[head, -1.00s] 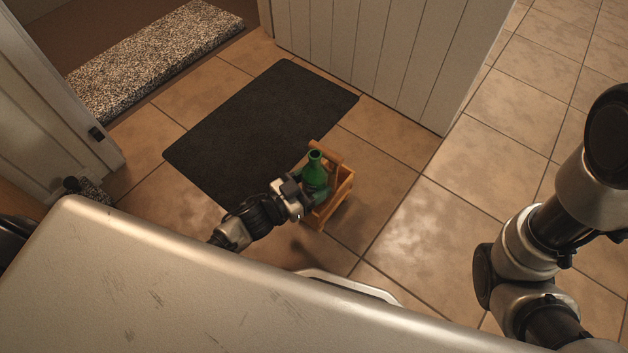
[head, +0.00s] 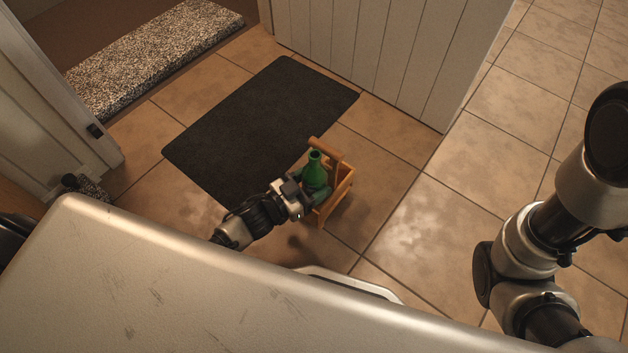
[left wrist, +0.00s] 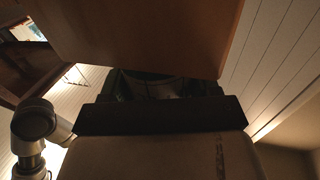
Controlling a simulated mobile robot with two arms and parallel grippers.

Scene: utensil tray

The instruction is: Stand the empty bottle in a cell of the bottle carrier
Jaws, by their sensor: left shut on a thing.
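The green bottle (head: 314,168) stands upright in the head view, its neck and shoulder showing. My left gripper (head: 309,195) is shut on the bottle, reaching it from the lower left. The wooden bottle carrier (head: 342,200), with a raised handle bar, stands on the floor tiles. The bottle overlaps the carrier's left part in the picture. Its base is hidden, so I cannot tell whether it is inside a cell or above one. In the left wrist view a wooden panel (left wrist: 140,35), seemingly the carrier's, fills the top, close to the gripper. My right gripper is out of view.
A dark mat (head: 260,125) lies behind the carrier. A white plank panel (head: 390,55) stands at the back, and a white door (head: 50,110) at the left. A speckled rug (head: 155,60) lies beyond the doorway. Tiles right of the carrier are clear.

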